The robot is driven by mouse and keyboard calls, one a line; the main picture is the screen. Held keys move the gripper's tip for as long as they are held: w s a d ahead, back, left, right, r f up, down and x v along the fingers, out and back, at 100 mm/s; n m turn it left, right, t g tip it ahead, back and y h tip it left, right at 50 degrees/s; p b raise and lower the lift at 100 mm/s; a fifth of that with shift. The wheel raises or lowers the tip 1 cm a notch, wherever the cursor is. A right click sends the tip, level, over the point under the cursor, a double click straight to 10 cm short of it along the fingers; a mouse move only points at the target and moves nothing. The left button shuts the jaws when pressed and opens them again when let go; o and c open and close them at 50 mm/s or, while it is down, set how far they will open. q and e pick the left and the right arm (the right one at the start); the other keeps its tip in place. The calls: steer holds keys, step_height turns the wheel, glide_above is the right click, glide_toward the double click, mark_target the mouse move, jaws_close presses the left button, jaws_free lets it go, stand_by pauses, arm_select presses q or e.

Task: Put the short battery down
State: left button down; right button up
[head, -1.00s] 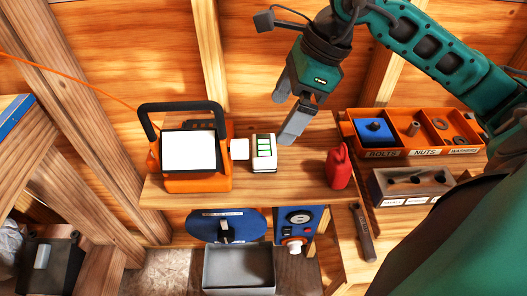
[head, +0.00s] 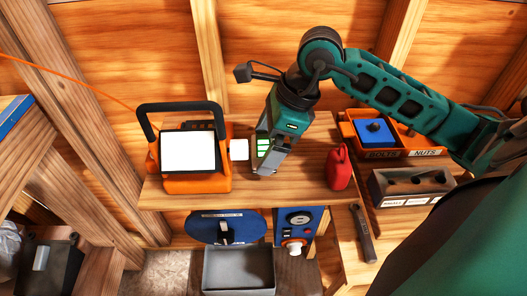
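The short battery, a small white block with green bars (head: 263,145), stands upright on the wooden shelf (head: 310,185), just right of a small white block. My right gripper (head: 268,152) has come down over it from above. One grey finger hides the battery's right and front parts, and the other is mostly hidden behind it. I cannot tell whether the fingers touch the battery or leave a gap. My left gripper is not in view.
An orange case with a black handle and white panel (head: 188,152) stands left, beside the small white block (head: 239,149). A red can (head: 339,167) stands right. A grey tray (head: 239,270) sits below.

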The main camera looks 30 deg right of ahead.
steer(key=c, duration=1.2)
steer(key=shift+r, duration=0.15)
steer(key=shift+c, duration=0.2)
